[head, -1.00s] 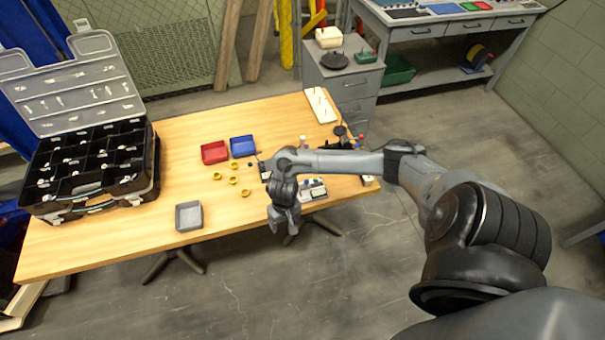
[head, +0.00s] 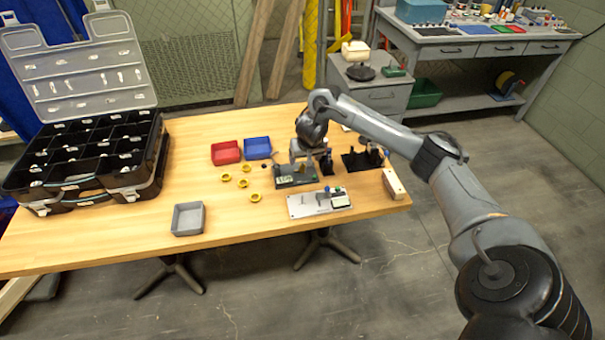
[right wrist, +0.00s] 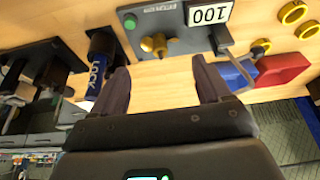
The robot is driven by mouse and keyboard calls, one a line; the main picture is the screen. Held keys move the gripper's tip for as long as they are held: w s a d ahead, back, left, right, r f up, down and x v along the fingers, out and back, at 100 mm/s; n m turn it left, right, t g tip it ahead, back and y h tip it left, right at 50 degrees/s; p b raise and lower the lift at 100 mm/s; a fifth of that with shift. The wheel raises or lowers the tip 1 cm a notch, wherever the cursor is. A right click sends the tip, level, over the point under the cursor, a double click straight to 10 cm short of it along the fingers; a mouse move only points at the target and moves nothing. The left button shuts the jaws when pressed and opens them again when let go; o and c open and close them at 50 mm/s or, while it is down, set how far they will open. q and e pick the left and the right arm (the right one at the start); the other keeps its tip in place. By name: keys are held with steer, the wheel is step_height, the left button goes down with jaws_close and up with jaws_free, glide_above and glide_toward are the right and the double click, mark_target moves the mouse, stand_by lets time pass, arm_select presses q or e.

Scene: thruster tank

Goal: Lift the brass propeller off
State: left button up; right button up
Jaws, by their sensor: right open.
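The brass propeller (right wrist: 154,45) shows in the right wrist view on a grey unit (right wrist: 180,30) with a green button and a "100" display. It lies just beyond the fingertips, apart from them. It is too small to make out in the head view, where the dark unit (head: 288,181) stands on the wooden table. My right gripper (right wrist: 161,68) is open and empty, its fingers apart with bare wood between them. In the head view the right gripper (head: 311,158) is over the back edge of that unit. My left gripper is not in view.
A dark cylinder marked "LOCK" (right wrist: 100,65) stands close to one finger. A pale panel (head: 305,204) lies in front of the unit. Yellow rings (head: 243,183), red (head: 226,154) and blue (head: 258,149) trays lie left. A grey tray (head: 176,219) is near the front edge.

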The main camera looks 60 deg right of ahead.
mark_target(302, 166)
steer(key=shift+x, duration=0.85)
steer(key=b+x, duration=0.3)
steer(key=x, duration=0.2)
steer(key=shift+w+r, duration=0.1)
steer(key=shift+c, duration=0.2)
steer(key=shift+a, duration=0.1)
steer(key=c, duration=1.2)
steer(key=shift+c, duration=0.7)
step_height(302, 166, up, 9)
steer(key=p, duration=0.4)
steer(key=shift+f, duration=0.2)
jaws_close()
steer(key=shift+r+p, duration=0.65)
steer(key=shift+r, duration=0.1)
